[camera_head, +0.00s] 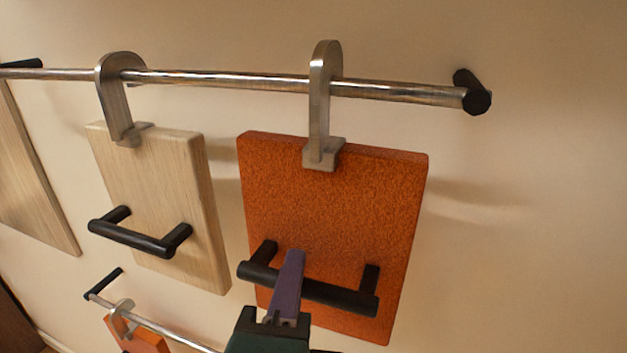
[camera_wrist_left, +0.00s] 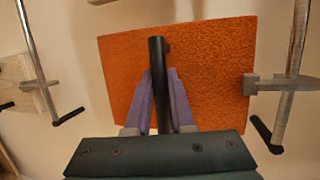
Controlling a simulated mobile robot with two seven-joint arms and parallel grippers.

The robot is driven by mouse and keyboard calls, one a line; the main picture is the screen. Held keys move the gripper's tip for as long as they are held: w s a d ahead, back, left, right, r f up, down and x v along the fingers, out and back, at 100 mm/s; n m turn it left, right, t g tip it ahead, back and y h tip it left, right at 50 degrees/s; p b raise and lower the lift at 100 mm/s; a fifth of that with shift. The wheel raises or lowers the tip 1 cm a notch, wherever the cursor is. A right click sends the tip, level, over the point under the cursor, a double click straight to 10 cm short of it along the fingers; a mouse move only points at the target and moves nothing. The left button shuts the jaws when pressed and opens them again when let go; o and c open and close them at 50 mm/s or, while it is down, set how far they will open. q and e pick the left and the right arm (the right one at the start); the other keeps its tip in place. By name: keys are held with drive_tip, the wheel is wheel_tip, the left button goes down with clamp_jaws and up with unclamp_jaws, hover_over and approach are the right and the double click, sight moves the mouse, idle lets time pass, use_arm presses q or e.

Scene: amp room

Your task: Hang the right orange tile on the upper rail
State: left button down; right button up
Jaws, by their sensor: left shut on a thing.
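The orange tile (camera_head: 335,215) hangs upright in front of the wall, its metal hook (camera_head: 320,110) rising from its top edge. The hook's curved top stands above the upper rail (camera_head: 220,79) and its front strip crosses in front of it, near the right end. I cannot tell whether the hook rests on the rail. My left gripper (camera_head: 290,268) is shut on the tile's black bar handle (camera_head: 335,295). In the left wrist view, purple fingers (camera_wrist_left: 160,85) flank the handle (camera_wrist_left: 158,70) in front of the orange tile (camera_wrist_left: 215,60). My right gripper is out of view.
A pale wood tile (camera_head: 160,190) hangs on the upper rail to the left, apart from the orange one. Another wood tile (camera_head: 30,180) is at the far left. A lower rail (camera_head: 165,328) holds another orange tile (camera_head: 140,338). A black bracket (camera_head: 473,93) ends the upper rail.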

use_arm(q)
drive_tip(key=shift+f, duration=0.15)
drive_tip(key=c, duration=0.7)
unclamp_jaws()
drive_tip(key=shift+s, duration=0.1)
